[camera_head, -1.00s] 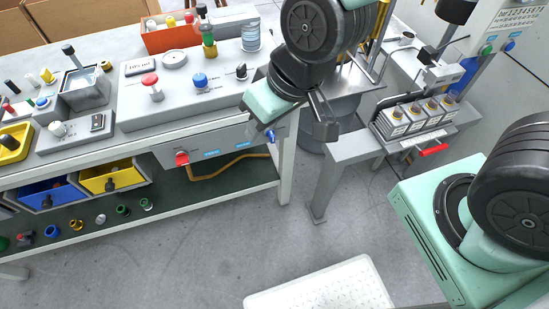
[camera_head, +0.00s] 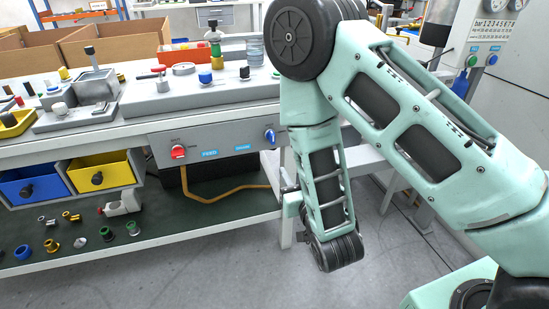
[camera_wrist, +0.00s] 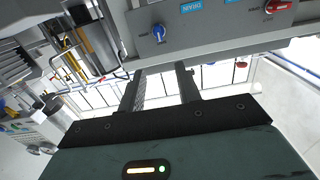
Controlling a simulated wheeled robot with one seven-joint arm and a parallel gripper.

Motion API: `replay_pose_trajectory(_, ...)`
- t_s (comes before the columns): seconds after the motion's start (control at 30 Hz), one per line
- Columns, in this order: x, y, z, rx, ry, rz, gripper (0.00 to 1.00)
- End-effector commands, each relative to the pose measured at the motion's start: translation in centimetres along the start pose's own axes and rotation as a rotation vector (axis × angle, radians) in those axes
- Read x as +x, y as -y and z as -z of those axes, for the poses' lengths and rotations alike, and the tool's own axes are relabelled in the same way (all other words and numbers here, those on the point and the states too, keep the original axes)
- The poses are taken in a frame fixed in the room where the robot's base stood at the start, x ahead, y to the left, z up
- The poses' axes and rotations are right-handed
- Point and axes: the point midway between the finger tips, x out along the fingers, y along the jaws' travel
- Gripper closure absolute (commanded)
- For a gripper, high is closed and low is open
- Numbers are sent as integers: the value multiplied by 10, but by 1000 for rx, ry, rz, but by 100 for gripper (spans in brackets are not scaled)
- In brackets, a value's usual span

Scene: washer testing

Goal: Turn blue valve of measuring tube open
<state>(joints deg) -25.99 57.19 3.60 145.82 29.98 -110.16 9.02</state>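The blue valve (camera_head: 270,136) is a small blue knob on the right end of the grey front panel (camera_head: 222,142) below the bench top. It also shows near the top of the wrist view (camera_wrist: 158,32). A red valve (camera_head: 178,152) sits at the panel's left; its knob also shows in the wrist view (camera_wrist: 278,5). My gripper (camera_wrist: 158,68) is open and empty, its two fingers apart and pointing toward the panel, with the blue valve beyond and between their lines. It does not touch the valve. In the head view my arm hides the fingers. I cannot identify the measuring tube.
A yellow-brown hose (camera_head: 225,190) hangs under the panel above the dark lower shelf (camera_head: 170,225). A yellow drawer (camera_head: 100,172) and a blue drawer (camera_head: 30,185) sit left. Floor in front is clear.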

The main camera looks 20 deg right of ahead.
Motion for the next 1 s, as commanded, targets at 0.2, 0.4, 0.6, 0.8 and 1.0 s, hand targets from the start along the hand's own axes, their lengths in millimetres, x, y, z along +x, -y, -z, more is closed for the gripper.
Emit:
replay_pose_trajectory(0.2,4,-2,-3,-7,-30,-2,66)
replay_pose_trajectory(0.4,19,-2,-6,-5,-32,-4,66)
replay_pose_trajectory(0.6,34,-2,-6,-4,-30,-2,66)
replay_pose_trajectory(0.8,48,-1,-6,-4,-30,-2,66)
replay_pose_trajectory(1.0,65,-2,-1,-6,-30,-2,66)
